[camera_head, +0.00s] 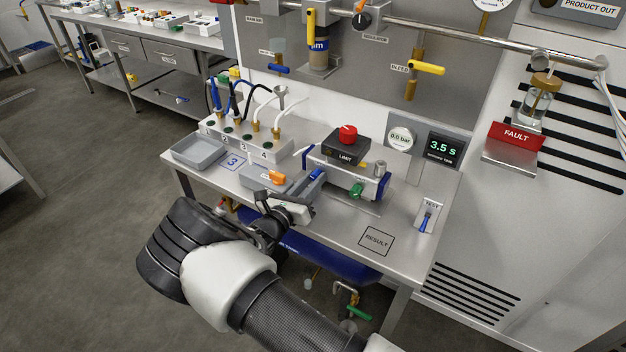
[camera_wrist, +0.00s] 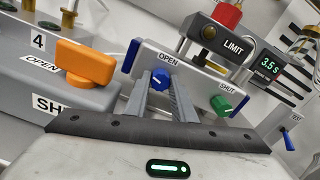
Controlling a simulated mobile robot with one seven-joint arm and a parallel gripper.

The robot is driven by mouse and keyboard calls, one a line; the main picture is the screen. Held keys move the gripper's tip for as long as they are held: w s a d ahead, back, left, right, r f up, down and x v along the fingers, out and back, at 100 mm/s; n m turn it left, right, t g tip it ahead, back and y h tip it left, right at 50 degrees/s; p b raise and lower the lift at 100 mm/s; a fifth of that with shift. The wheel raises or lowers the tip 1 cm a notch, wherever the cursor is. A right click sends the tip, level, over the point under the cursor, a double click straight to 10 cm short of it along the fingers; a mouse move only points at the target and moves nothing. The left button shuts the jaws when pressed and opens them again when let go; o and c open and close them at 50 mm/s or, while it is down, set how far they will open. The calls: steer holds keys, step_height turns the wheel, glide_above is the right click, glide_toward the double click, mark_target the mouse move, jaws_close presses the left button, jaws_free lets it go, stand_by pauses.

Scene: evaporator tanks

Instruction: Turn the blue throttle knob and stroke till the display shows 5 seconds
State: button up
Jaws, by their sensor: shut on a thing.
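The blue throttle knob (camera_wrist: 159,82) sits beside an OPEN label on the front of a grey cylinder unit (camera_head: 375,184). My gripper (camera_wrist: 163,76) is shut on the knob, with one finger on each side of it. In the head view my gripper (camera_head: 313,187) reaches the left end of the unit, and I cannot clearly make out the knob there. A green knob (camera_wrist: 221,105) near the SHUT label is to the right, apart from my fingers. The display (camera_head: 443,148) reads 3.5 s; it also shows in the wrist view (camera_wrist: 271,67).
A black LIMIT box (camera_head: 346,150) with a red knob stands behind the unit. An orange handle (camera_wrist: 87,62) on a grey block is close on the left. A blue TEST switch (camera_head: 427,222) is at the right. The bench around the RESULT square (camera_head: 376,241) is clear.

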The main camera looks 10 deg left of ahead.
stand_by(0.4)
steer(key=o, duration=1.1)
steer(key=shift+c, duration=0.2)
steer(key=shift+s+a, duration=0.1)
steer(key=shift+s, duration=0.05)
steer(key=v, duration=1.7)
